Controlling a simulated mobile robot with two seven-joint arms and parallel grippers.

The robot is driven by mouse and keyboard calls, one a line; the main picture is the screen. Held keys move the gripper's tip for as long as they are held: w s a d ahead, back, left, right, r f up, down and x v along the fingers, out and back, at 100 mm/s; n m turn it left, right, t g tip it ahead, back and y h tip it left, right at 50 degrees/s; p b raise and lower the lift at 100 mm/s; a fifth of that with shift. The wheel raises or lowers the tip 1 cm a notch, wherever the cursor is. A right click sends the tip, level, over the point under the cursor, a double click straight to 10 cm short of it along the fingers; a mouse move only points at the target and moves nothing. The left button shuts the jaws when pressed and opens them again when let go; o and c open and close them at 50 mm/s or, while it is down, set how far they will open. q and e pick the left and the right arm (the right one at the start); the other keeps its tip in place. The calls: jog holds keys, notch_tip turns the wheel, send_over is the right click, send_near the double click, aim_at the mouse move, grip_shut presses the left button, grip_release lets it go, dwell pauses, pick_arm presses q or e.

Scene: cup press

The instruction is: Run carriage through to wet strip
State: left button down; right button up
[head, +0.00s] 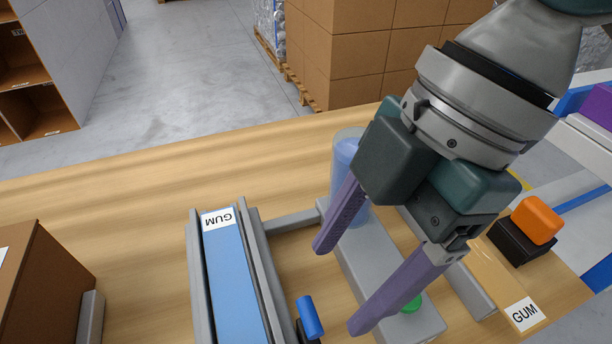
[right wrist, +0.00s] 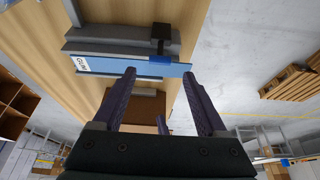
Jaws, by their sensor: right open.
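A blue strip (head: 236,290) with a GUM label lies between grey rails in the head view, and also shows in the right wrist view (right wrist: 120,66). A small black piece with a blue upright handle (head: 310,316) stands just right of that track; it may be the carriage, but its base is cut off below. A tan strip (head: 490,265) with another GUM label lies at the right. I cannot tell which strip is wet. My right gripper (head: 342,287) is open and empty, above the grey bar right of the handle. My left gripper is not in view.
A translucent blue cup (head: 347,165) stands behind my right gripper, partly hidden. A green button (head: 412,303) sits on the grey bar (head: 365,255). An orange-topped black block (head: 537,220) is at the right. A brown box (head: 40,285) stands at the left. The table's back left is clear.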

aim_at(313, 314)
jog(key=b+x, duration=0.1)
jog(key=x, duration=0.7)
jog(key=shift+a+f, duration=0.1)
jog(key=shift+f, duration=0.1)
jog(key=shift+c, duration=0.2)
grip_shut()
dwell(0.9)
